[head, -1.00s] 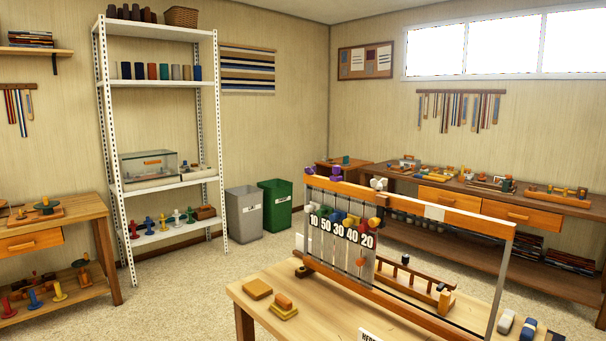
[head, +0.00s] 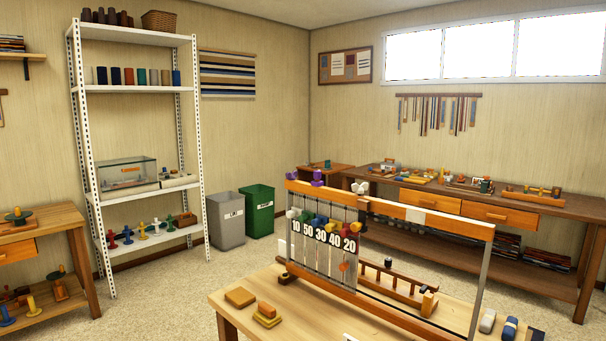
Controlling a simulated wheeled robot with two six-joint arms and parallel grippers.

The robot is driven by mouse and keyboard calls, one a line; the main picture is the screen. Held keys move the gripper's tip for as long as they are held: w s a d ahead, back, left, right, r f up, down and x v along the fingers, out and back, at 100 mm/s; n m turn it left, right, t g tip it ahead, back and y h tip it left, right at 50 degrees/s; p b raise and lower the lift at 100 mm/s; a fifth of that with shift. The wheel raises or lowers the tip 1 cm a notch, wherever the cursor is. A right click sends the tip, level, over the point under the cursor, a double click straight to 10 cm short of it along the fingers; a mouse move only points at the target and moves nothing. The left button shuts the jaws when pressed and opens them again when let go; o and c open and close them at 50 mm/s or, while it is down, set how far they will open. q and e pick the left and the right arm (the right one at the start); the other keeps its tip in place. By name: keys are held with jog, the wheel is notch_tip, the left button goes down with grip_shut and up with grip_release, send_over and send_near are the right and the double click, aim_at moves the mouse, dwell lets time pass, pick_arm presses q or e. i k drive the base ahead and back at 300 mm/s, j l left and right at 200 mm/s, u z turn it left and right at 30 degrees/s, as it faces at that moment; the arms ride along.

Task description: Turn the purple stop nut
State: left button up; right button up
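Two small purple parts sit on the top beam of the wooden loom frame (head: 455,221): a purple piece (head: 292,175) at its left end and a purple piece (head: 318,178) just right of it. They are too small to tell which is the stop nut or how it is turned. Below the beam hangs a row of coloured knobs over number tags (head: 325,237) reading 10, 50, 30, 40 and 20. The loom stands on a light wooden table (head: 235,309). Neither of my grippers is in view.
A white shelf rack (head: 137,90), a grey bin (head: 226,220) and a green bin (head: 259,211) stand behind. A long workbench (head: 540,206) runs along the right wall. Carpet (head: 165,300) is clear left of the table.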

aim_at(290, 176)
jog(key=i+j+z, duration=0.15)
jog(key=z, duration=0.3)
jog(key=i+j+z, duration=0.1)
jog(key=z, duration=0.4)
jog(key=j+z, duration=0.45)
jog(key=i+l, duration=0.05)
jog(key=l, duration=0.05)
